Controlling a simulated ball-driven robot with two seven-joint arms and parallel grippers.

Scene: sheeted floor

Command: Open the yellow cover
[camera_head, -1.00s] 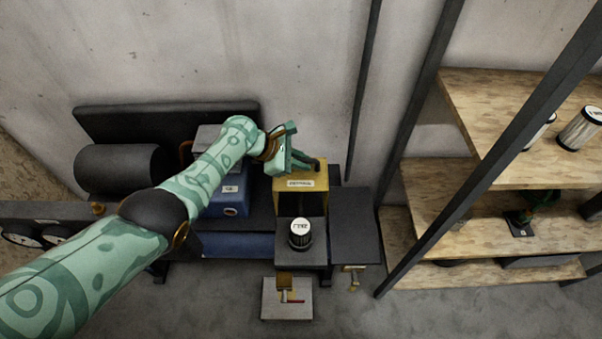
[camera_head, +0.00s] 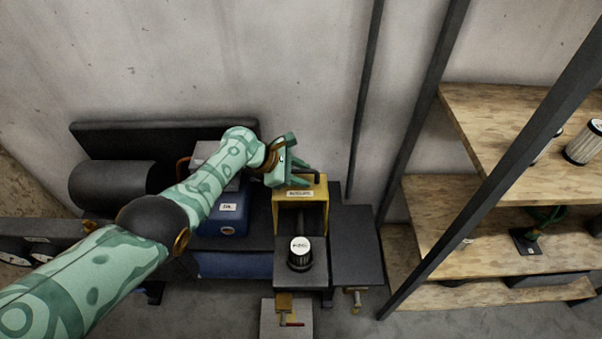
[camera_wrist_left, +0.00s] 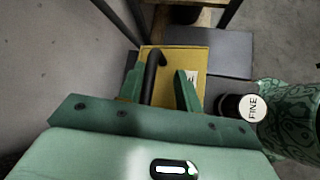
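The yellow cover (camera_head: 322,196) sits at the back of the dark bench, with a white label on its front edge and a dark opening below. Its top also shows in the left wrist view (camera_wrist_left: 182,60). A black bar handle (camera_wrist_left: 153,72) rises from it. My left gripper (camera_head: 300,168) is at the handle. In the wrist view its two fingers (camera_wrist_left: 160,88) stand apart, one each side of the handle, with a gap on the right. Contact on the left side is unclear. My right gripper is not in view.
A black and white canister marked FINE (camera_head: 300,254) stands before the cover's opening. A blue box (camera_head: 222,226) stands left of the cover. Wooden shelves (camera_head: 490,262) behind dark posts are at the right. A dark side surface (camera_head: 357,245) beside the cover is bare.

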